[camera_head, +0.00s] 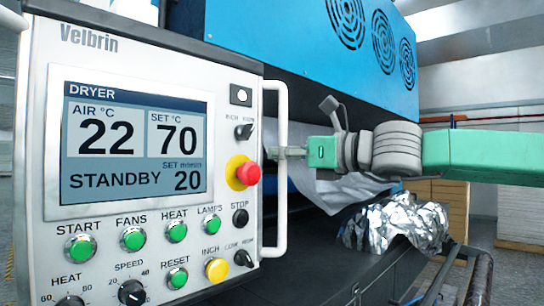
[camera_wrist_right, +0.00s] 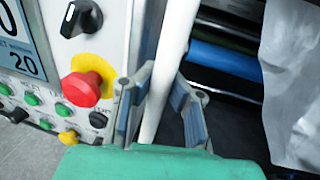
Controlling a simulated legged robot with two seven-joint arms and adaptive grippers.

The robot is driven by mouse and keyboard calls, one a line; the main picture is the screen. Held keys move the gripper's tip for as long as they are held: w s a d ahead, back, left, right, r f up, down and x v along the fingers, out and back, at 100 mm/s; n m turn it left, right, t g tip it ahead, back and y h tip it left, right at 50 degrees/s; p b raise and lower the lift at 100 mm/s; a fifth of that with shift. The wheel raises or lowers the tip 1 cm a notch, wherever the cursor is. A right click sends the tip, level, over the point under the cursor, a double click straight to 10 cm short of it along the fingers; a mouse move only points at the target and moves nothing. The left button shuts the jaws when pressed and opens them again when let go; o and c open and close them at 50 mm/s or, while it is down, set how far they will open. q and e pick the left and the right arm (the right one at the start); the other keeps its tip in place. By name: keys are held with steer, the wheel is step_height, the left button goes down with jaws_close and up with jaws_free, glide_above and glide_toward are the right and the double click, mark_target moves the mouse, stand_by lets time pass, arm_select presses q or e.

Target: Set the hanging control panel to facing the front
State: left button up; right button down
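The control panel (camera_head: 150,40) is a white box with a dryer screen (camera_head: 135,140), green buttons and a red stop knob (camera_head: 247,174). It fills the left of the head view, its face turned mostly toward me and slightly angled. A white bar handle (camera_head: 281,220) runs down its right side; it also shows in the right wrist view (camera_wrist_right: 175,50). My right gripper (camera_head: 284,153) is at this handle. In the right wrist view the fingers (camera_wrist_right: 160,108) stand on either side of the bar, with a gap visible on the right. My left gripper is not in view.
A blue machine housing (camera_head: 290,35) with round vents stands behind the panel. Crumpled silvery film (camera_head: 395,225) lies on the dark machine bed (camera_head: 330,270) below my right arm. A blue roller (camera_wrist_right: 225,60) and a pale sheet (camera_wrist_right: 290,90) are right of the handle.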

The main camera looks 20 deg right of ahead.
steer(key=shift+s+r, duration=0.1)
steer(key=shift+r, duration=0.05)
steer(key=c, duration=1.5)
jaws_free()
steer(key=shift+s, duration=0.15)
steer(key=shift+s+d+r, duration=0.15)
steer(key=shift+s+d, duration=0.2)
steer(key=shift+s, duration=0.1)
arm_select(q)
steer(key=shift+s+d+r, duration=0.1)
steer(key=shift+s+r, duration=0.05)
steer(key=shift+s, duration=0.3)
arm_select(e)
steer(key=v, duration=1.2)
steer(key=shift+w+d, duration=0.1)
steer(key=shift+d, duration=0.1)
steer(key=shift+a, duration=0.1)
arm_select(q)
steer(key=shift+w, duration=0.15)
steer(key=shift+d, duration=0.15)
arm_select(e)
steer(key=shift+d, duration=0.3)
